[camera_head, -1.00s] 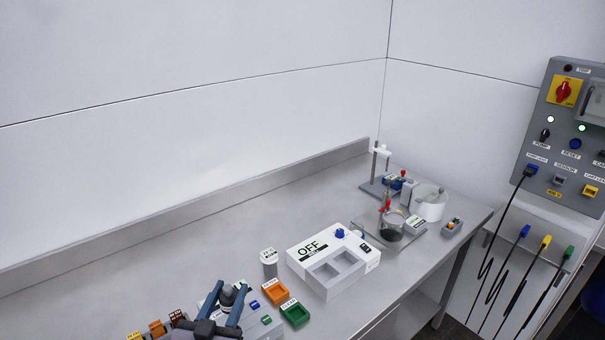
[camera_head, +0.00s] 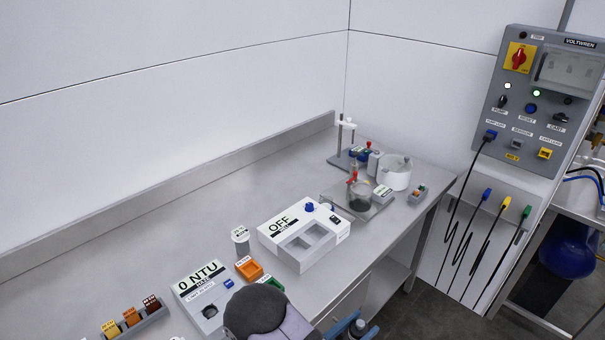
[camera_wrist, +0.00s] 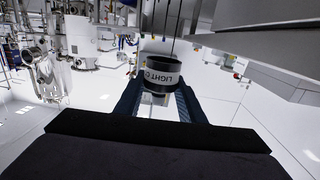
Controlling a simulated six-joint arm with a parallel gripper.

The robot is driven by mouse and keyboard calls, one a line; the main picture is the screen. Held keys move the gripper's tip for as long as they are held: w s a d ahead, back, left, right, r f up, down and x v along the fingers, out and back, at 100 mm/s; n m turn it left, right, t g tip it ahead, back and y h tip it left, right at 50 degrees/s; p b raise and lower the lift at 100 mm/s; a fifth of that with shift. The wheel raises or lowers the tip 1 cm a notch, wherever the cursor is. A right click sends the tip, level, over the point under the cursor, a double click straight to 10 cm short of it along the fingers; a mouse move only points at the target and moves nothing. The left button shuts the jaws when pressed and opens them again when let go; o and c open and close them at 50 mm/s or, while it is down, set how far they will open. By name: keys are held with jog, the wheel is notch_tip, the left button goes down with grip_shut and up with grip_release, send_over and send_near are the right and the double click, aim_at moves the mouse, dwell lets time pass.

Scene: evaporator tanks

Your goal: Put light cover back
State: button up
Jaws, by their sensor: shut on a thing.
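My gripper (camera_wrist: 158,98) is shut on the light cover (camera_wrist: 160,72), a dark cylinder with a white band reading "LIGHT C…", in the wrist view. In the head view, my gripper (camera_head: 352,330) shows at the bottom edge, with the dark cover (camera_head: 360,325) by its blue finger. It is held beyond the bench's front edge, over the floor side. The white haze meter (camera_head: 190,270) reads "0 NTU" and stands at the bench front left. A dark round opening (camera_head: 209,311) shows in its top, uncovered. My arm hides part of its right side.
An orange tray (camera_head: 249,268) and a green tray (camera_head: 270,285) stand right of the meter. A white "OFF" unit (camera_head: 320,255) and a labelled jar (camera_head: 241,242) stand behind.

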jog(key=shift+d+m+g+h, duration=0.3)
jog(key=shift+d, duration=0.45)
jog(key=shift+w+a+r+n+t+y, duration=0.8)
jog(key=shift+w+r+n+t+y, duration=0.1)
jog(key=shift+n+t+y, duration=0.15)
jog(key=shift+a+r+n+t+y, duration=0.1)
jog(key=shift+a+n+t+y, duration=0.15)
jog(key=shift+n+t+y, duration=0.2)
jog(key=shift+a+n+t+y, duration=0.15)
jog(key=shift+n+t+y, duration=0.3)
jog(key=shift+y, duration=0.25)
jog(key=shift+s+d+f+n+t+y, duration=0.45)
jog(key=shift+s+d+f+n+y, duration=0.1)
jog(key=shift+s+d+f+y, duration=0.3)
jog(key=shift+s+d+f+h, duration=0.1)
jog(key=shift+d+f+h, duration=0.1)
jog(key=shift+d+h, duration=0.15)
jog(key=shift+a, duration=0.1)
